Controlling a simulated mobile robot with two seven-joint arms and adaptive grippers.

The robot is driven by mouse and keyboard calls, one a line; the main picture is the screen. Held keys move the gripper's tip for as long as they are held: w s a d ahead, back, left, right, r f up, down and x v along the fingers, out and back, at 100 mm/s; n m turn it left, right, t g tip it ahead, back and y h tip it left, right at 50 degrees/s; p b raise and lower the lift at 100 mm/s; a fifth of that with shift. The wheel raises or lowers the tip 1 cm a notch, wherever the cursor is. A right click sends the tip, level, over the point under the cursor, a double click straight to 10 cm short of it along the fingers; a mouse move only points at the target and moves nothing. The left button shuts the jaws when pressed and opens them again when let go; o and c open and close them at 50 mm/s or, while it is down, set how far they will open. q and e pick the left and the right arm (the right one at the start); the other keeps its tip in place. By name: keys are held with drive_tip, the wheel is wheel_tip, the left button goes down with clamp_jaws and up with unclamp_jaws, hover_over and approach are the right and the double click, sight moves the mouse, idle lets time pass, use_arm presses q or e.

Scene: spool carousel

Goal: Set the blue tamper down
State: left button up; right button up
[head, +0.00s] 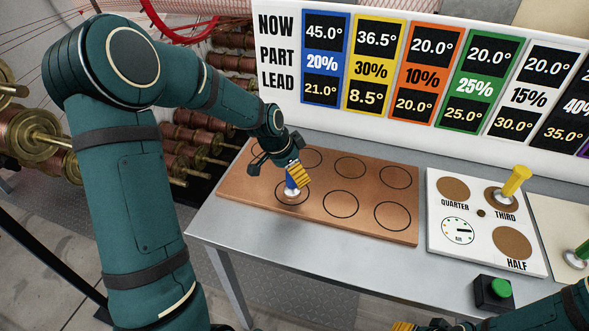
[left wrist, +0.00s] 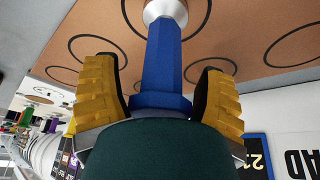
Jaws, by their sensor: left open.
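The blue tamper (head: 290,187) stands on the brown board (head: 232,187), its silver foot in the front-left outlined circle. In the left wrist view the tamper's blue handle (left wrist: 165,65) runs between the yellow fingers. My left gripper (head: 297,176) is open around the handle, with a gap on each side in the left wrist view (left wrist: 158,92). Its fingers hide part of the handle in the head view. My right gripper (head: 405,326) barely shows at the bottom edge of the head view, too cut off to read its state.
Other circles on the board are empty. A white panel (head: 440,262) with a dial and a yellow-handled tamper (head: 515,181) lies to the right. A green button (head: 500,288) sits in front of it. A sign with coloured columns (head: 420,75) stands behind the grey table (head: 330,270).

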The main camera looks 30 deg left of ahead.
use_arm(q)
drive_tip(key=shift+a+r, duration=0.1)
drive_tip(key=shift+r, duration=0.45)
drive_tip(key=p+v, duration=0.1)
drive_tip(key=v, duration=1)
drive_tip(key=shift+s+p, duration=0.2)
drive_tip(key=shift+p, duration=0.2)
drive_tip(key=shift+r, duration=0.15)
